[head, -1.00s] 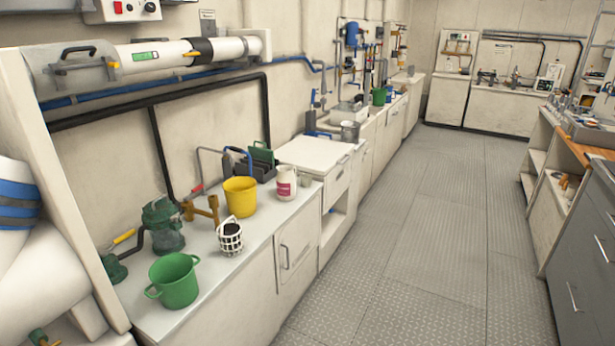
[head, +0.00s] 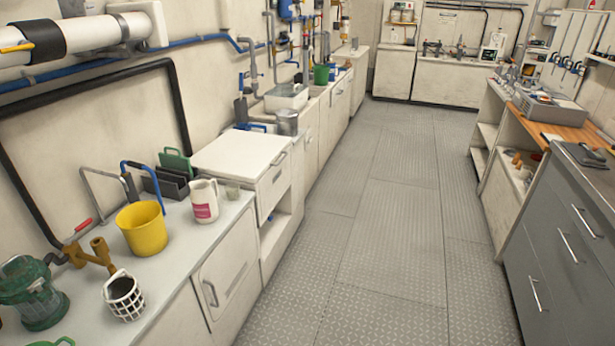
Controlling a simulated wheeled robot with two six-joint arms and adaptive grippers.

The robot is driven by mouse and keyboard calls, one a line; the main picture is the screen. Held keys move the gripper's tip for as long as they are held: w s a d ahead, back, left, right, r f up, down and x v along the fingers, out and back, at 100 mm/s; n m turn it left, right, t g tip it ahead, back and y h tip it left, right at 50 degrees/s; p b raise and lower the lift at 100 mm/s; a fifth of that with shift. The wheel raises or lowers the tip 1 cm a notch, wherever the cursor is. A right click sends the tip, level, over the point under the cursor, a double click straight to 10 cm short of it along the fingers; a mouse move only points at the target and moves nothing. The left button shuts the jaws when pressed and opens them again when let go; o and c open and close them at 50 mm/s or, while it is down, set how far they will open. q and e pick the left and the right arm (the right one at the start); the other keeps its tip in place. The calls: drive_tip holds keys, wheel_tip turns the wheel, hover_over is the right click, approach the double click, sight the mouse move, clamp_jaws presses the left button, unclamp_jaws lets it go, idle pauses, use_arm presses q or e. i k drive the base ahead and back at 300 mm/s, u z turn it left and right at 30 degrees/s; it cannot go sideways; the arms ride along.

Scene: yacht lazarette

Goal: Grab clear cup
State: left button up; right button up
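A small, pale, see-through cup (head: 232,191) stands on the left counter (head: 190,240), just right of a white mug (head: 204,200) with a red label. It is small in the head view and its details are hard to make out. It appears upright near the counter's far end, close to the raised white cabinet. Neither of my grippers shows in the head view.
A white-topped cabinet (head: 240,150) stands beyond. The grey floor (head: 370,220) is clear between the left counter and right drawers (head: 565,235).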

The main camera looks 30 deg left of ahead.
sight(233, 192)
drive_tip(key=z, duration=0.3)
drive_tip(key=i, duration=1.55)
drive_tip(key=u, duration=0.3)
drive_tip(key=i, duration=1.05)
drive_tip(key=u, duration=1.35)
drive_tip(key=i, duration=0.8)
drive_tip(key=u, duration=0.7)
